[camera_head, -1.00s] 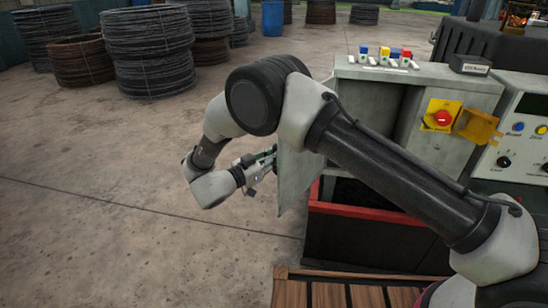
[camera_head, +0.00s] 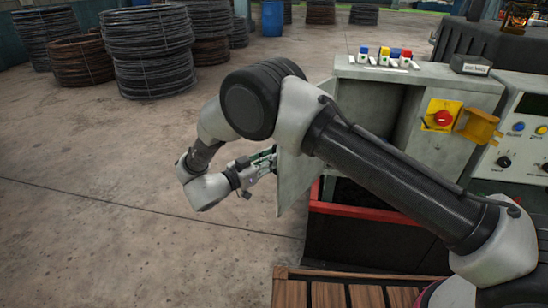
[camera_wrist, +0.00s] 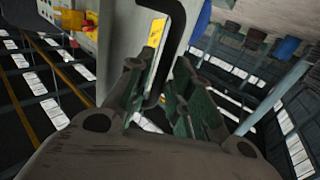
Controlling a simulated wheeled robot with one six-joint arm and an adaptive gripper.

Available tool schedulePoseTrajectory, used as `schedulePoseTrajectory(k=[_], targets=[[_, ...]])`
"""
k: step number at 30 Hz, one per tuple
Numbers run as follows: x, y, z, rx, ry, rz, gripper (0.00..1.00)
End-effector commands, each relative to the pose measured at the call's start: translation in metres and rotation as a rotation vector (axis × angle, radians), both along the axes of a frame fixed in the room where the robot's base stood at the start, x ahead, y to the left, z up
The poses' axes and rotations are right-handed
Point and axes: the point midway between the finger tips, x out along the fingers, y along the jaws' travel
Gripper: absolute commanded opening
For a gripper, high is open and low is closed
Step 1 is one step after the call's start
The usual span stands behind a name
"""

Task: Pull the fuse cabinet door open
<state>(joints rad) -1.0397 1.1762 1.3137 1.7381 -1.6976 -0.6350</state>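The grey fuse cabinet (camera_head: 455,97) stands right of centre in the head view, partly hidden by my arm. Its grey door (camera_head: 297,183) stands swung open at the cabinet's left side, and part of the dark interior shows. My gripper (camera_head: 268,160) is at the outer face of the door. In the wrist view, the door (camera_wrist: 122,35) has a yellow label and a bent black handle (camera_wrist: 180,22). The green fingers of my gripper (camera_wrist: 155,80) are closed in on either side of the handle's bar, with little gap.
A red-rimmed dark box (camera_head: 350,243) is below the cabinet, with wooden slats (camera_head: 330,294) in front. A red knob on a yellow plate (camera_head: 441,116) and an open yellow cover (camera_head: 481,126) are on the cabinet. The floor left of the door is clear; wire coils (camera_head: 147,50) stand farther back.

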Motion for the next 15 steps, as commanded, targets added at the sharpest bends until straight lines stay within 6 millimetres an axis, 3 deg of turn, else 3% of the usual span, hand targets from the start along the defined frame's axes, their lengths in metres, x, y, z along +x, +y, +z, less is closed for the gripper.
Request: schedulePoseTrajectory(k=[9, 15], targets=[[-0.053, 0.049, -0.001, 0.000, 0.000, 0.003, 0.21], [-0.072, 0.066, -0.001, 0.000, 0.000, 0.002, 0.21]])
